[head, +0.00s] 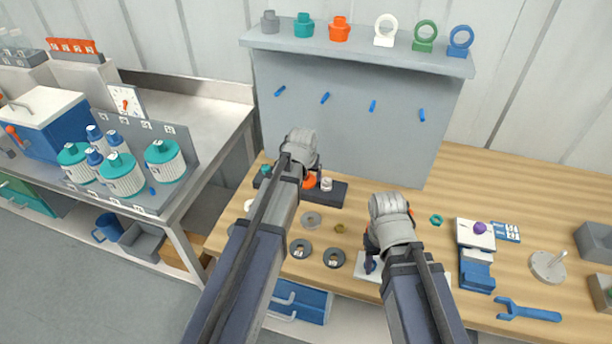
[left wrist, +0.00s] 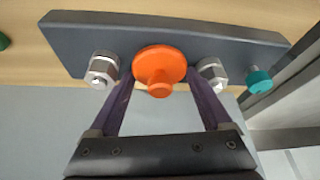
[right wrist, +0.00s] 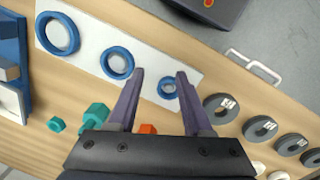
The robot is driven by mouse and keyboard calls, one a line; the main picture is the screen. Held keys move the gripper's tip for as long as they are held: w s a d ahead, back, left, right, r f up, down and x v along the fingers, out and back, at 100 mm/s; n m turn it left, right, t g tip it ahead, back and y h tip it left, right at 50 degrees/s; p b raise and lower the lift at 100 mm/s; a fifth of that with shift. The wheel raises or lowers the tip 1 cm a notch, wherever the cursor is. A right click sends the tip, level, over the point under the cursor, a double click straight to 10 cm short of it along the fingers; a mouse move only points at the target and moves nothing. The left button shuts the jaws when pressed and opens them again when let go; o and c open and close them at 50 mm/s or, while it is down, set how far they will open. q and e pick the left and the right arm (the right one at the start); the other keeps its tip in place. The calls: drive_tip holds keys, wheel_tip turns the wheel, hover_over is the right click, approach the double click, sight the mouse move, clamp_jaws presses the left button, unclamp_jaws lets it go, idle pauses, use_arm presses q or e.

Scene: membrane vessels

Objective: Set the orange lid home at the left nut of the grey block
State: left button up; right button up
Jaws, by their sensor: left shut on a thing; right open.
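The orange lid (left wrist: 160,67), a round disc with a knob, is held between the fingers of my left gripper (left wrist: 160,78). It also shows in the head view (head: 309,183). The lid is over the grey block (left wrist: 75,35), between two metal nuts; I cannot tell whether it touches the block. In the left wrist view one nut (left wrist: 103,68) is left of the lid and another nut (left wrist: 212,71) is right of it. A teal knob (left wrist: 259,79) is at the block's end. My right gripper (right wrist: 160,75) is open and empty above a white board with blue rings.
The white board (right wrist: 85,45) lies at the table's front, a small blue ring (right wrist: 168,88) near my right fingertips. Several grey discs (head: 333,258) lie between the arms. A grey shelf panel (head: 350,120) stands behind the block. A blue wrench (head: 528,311) lies at right.

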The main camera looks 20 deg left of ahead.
sight(305, 187)
use_arm(q)
drive_tip(key=shift+f, duration=0.2)
use_arm(e)
drive_tip(key=shift+f, duration=0.2)
use_arm(q)
drive_tip(key=o, duration=1.2)
drive_tip(key=shift+c, duration=0.2)
drive_tip(key=p+v, duration=0.7)
drive_tip(key=v, duration=0.1)
drive_tip(key=shift+f, duration=0.1)
use_arm(e)
wheel_tip(305, 187, up, 7)
drive_tip(key=shift+r, duration=0.15)
use_arm(q)
drive_tip(key=shift+d, duration=0.1)
